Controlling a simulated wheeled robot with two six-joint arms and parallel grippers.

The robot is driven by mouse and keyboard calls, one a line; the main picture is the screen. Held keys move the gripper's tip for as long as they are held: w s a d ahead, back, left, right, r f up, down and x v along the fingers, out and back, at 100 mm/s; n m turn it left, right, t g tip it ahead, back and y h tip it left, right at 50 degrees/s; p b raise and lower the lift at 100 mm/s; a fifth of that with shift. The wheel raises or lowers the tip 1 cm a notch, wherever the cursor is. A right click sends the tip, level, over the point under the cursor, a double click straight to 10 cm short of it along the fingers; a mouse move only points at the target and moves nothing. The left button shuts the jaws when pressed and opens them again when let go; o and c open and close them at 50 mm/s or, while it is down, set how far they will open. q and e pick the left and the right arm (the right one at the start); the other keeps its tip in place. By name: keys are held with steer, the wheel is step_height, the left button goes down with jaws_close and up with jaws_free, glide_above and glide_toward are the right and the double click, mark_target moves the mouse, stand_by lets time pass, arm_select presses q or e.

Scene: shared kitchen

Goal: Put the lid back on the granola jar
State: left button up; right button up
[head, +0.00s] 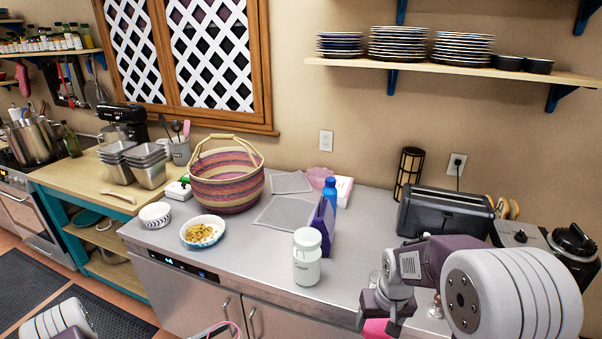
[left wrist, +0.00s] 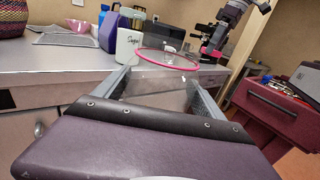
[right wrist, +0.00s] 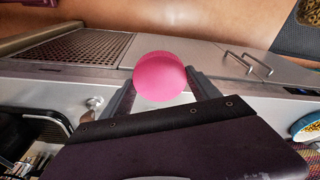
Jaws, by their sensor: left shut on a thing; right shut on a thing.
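My left gripper (left wrist: 166,84) is shut on a clear glass jar (left wrist: 160,92), which has a pink rim around its open top and looks empty. In the head view only a pink arc of the rim shows at the bottom edge, in front of the counter. My right gripper (right wrist: 161,92) is shut on a round pink lid (right wrist: 160,74). In the head view the lid (head: 375,328) shows below the right wrist, at the counter's front edge. Jar and lid are apart, with the lid to the right of the jar.
A white sugar canister (head: 307,262) and a purple carton (head: 321,226) stand mid-counter. A bowl of granola (head: 202,231) is farther left, by a woven basket (head: 227,181). A toaster (head: 444,212) stands at the right. The steel counter (head: 258,262) is clear near its front edge.

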arm_select(q)
steer(key=w+d+f+m+g+h, duration=0.1)
steer(key=d+m+g, duration=0.3)
steer(key=d+g, duration=0.2)
steer(key=d+m+g+h, duration=0.2)
steer(key=d+m+g, duration=0.2)
steer(key=d+g, duration=0.2)
steer(key=d, duration=0.2)
steer(key=shift+w+d+f, duration=0.35)
arm_select(e)
steer(key=shift+s, duration=0.1)
steer(key=shift+s+r, duration=0.15)
steer(key=shift+s, duration=0.1)
steer(key=shift+w+a+r, duration=0.35)
steer(key=shift+a+r, duration=0.15)
steer(key=shift+r, duration=0.05)
steer(key=shift+w+a+r, duration=0.3)
steer(key=shift+a+r, duration=0.15)
steer(key=shift+r, duration=0.1)
steer(key=a+r+n, duration=0.1)
steer(key=a+n, duration=0.1)
steer(key=a, duration=0.5)
steer(key=s+a+r+n, duration=0.1)
steer(key=a+r+n, duration=0.1)
steer(key=a, duration=0.4)
steer(key=a+r+n, duration=0.2)
steer(key=a, duration=0.5)
steer(key=shift+s+a+n+y, duration=0.3)
steer(key=shift+a+y, duration=0.05)
steer(key=shift+y, duration=0.05)
